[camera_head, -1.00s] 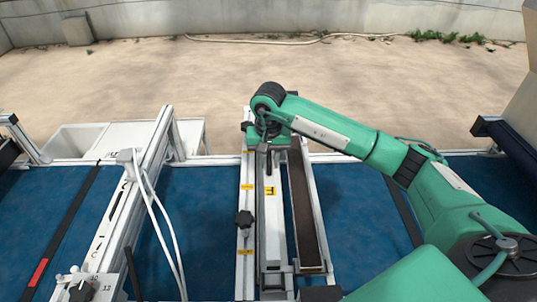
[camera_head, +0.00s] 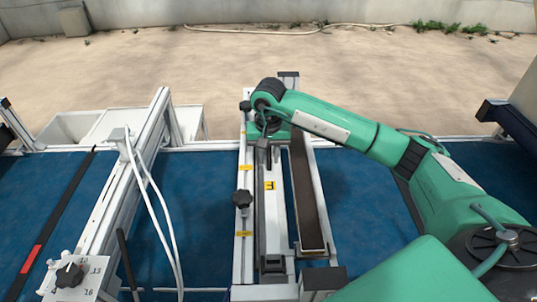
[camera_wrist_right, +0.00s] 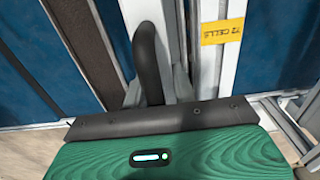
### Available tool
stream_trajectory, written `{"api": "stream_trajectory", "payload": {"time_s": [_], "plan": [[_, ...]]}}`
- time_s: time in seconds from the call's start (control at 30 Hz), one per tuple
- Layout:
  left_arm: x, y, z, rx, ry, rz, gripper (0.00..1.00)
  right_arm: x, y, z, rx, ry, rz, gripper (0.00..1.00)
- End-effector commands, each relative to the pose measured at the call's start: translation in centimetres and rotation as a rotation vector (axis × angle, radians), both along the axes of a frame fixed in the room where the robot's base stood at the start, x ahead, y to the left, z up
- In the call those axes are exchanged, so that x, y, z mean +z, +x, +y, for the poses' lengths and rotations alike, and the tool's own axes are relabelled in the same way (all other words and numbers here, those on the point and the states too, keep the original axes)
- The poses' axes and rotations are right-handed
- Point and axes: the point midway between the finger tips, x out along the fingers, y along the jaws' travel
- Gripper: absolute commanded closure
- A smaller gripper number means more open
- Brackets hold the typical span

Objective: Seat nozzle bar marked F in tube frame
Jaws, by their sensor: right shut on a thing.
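The nozzle bar (camera_head: 274,225) is a long light grey bar with a yellow label marked F. In the head view it lies lengthwise over the pale metal tube frame (camera_head: 244,215), between the frame's left rail and a brown strip. Whether it rests in the frame or hangs just above it I cannot tell. My right gripper (camera_head: 264,145) is at the bar's far end, shut on its dark handle. In the right wrist view the curved dark handle (camera_wrist_right: 148,60) rises at the gripper's dark edge. The arm hides the bar's far end. My left gripper is not in view.
The brown strip (camera_head: 309,200) runs along the right. Left of the frame is another metal rail (camera_head: 135,175) with white hoses and a dial. Blue belt (camera_head: 205,200) lies clear between them.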

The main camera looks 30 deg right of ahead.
Motion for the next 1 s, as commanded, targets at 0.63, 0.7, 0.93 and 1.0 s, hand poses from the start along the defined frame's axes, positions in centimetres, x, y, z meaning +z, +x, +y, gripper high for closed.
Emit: {"api": "stream_trajectory", "payload": {"time_s": [0.63, 0.7, 0.93, 1.0], "plan": [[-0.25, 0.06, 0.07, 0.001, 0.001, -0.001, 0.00, -0.13, 0.05, 0.00, 0.000, 0.000, -0.002, 0.96], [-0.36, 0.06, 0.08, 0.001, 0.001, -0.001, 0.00, -0.22, 0.05, 0.00, 0.000, 0.000, -0.002, 0.96], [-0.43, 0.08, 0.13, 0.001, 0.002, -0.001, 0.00, -0.28, 0.04, 0.00, 0.000, 0.000, -0.001, 0.53], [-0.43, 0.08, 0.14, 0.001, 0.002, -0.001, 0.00, -0.30, 0.02, 0.00, 0.000, 0.000, -0.001, 0.47]]}}
